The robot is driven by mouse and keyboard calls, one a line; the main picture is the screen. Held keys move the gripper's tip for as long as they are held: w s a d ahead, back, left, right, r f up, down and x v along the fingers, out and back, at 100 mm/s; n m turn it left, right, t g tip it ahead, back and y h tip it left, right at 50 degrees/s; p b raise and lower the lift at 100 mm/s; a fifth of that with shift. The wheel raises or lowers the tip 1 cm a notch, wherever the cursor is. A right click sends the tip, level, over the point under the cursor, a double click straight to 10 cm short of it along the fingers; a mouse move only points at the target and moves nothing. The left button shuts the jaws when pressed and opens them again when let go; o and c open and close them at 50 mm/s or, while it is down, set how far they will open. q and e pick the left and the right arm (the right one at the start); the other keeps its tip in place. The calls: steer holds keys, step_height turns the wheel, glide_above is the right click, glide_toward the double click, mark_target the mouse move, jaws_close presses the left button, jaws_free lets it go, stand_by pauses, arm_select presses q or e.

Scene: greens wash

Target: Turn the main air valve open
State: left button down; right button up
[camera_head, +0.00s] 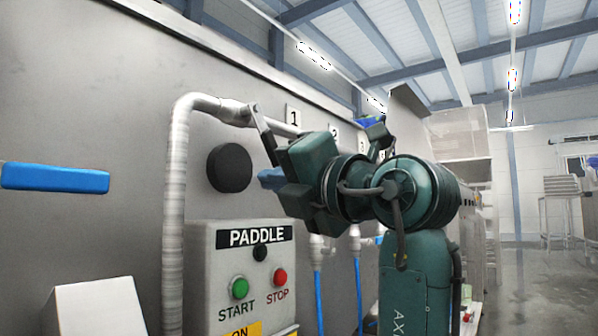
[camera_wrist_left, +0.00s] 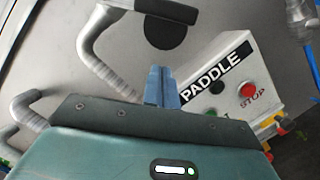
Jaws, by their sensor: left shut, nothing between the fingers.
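A blue lever handle (camera_head: 55,178) juts in from the left edge of the head view, lying nearly level in front of the grey metal wall. Its pivot is out of frame, and no label shows whether it is the main air valve. My left gripper (camera_head: 268,178) is at the middle, right of this handle and well apart from it. Its blue fingers are together and empty, pointing left near a round black disc (camera_head: 229,168) on the wall. In the left wrist view the closed fingers (camera_wrist_left: 162,85) lie below the black disc (camera_wrist_left: 165,35). My right gripper is not in view.
A bent pale pipe (camera_head: 175,200) runs along the wall. A PADDLE control box (camera_head: 215,265) with green START (camera_head: 239,288) and red STOP (camera_head: 277,277) buttons stands just below my gripper. Blue hoses (camera_head: 357,290) hang behind. Open floor (camera_head: 530,280) lies at the right.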

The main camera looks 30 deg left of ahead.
mark_target(276, 165)
arm_select(q)
steer(key=w+a+r+p, duration=0.2)
steer(key=w, duration=0.1)
steer(key=shift+w+a+r, duration=0.1)
steer(key=shift+a+r, duration=0.1)
steer(key=shift+a, duration=0.2)
steer(key=shift+w+r, duration=0.15)
steer(key=shift+w, duration=0.1)
steer(key=shift+w+p, duration=0.2)
steer(key=shift+p, duration=0.1)
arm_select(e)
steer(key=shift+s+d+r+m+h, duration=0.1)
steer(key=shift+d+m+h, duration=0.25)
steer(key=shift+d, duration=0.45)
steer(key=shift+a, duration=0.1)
arm_select(q)
steer(key=shift+a, duration=0.1)
